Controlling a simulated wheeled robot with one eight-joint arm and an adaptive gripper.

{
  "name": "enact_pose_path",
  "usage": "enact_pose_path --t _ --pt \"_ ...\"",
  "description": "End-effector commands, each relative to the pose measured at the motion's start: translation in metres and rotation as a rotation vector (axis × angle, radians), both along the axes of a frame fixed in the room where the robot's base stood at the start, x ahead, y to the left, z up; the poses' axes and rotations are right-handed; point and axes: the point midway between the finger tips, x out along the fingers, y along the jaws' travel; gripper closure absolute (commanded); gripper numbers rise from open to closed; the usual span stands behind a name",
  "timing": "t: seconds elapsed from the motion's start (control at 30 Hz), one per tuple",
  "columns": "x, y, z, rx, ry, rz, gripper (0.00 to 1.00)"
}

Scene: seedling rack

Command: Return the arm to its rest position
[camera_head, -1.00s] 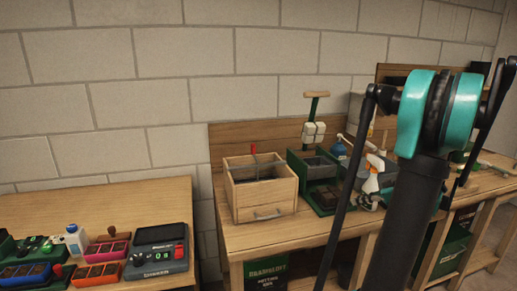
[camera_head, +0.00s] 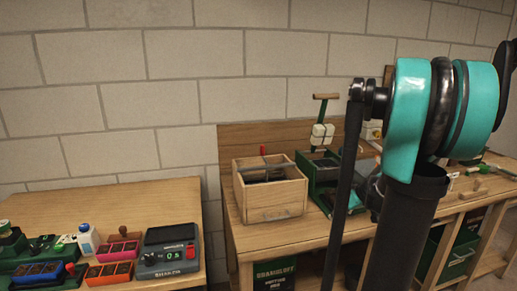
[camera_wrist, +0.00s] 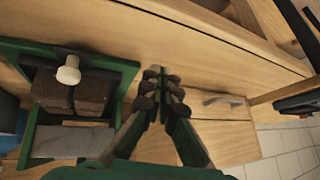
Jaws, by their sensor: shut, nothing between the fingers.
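My gripper (camera_wrist: 160,88) shows in the wrist view with its two dark fingers together and nothing between them. It is above wooden surfaces, to the right of a green holder (camera_wrist: 38,146) that contains brown blocks (camera_wrist: 75,92) and a white knob (camera_wrist: 68,70). In the head view, my teal and black arm stands upright at the right, and my gripper is hidden from that view.
The wooden box (camera_head: 270,203) and a green stand (camera_head: 322,170) sit on the right workbench (camera_head: 262,235). Coloured trays (camera_head: 108,272) and a dark scale (camera_head: 166,252) stand on the left table (camera_head: 150,200). My arm covers part of the right bench.

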Motion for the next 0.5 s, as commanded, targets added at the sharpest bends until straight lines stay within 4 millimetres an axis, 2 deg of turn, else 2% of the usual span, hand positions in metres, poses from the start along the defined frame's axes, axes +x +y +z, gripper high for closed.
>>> enact_pose_path --t 0.03,0.2,0.5 --pt "-0.008 0.017 -0.003 -0.025 0.024 -0.036 1.0" --pt "-0.03 0.051 -0.011 -0.114 0.057 -0.225 1.0" --pt "-0.054 0.08 -0.009 -0.162 -0.019 -0.425 1.0"
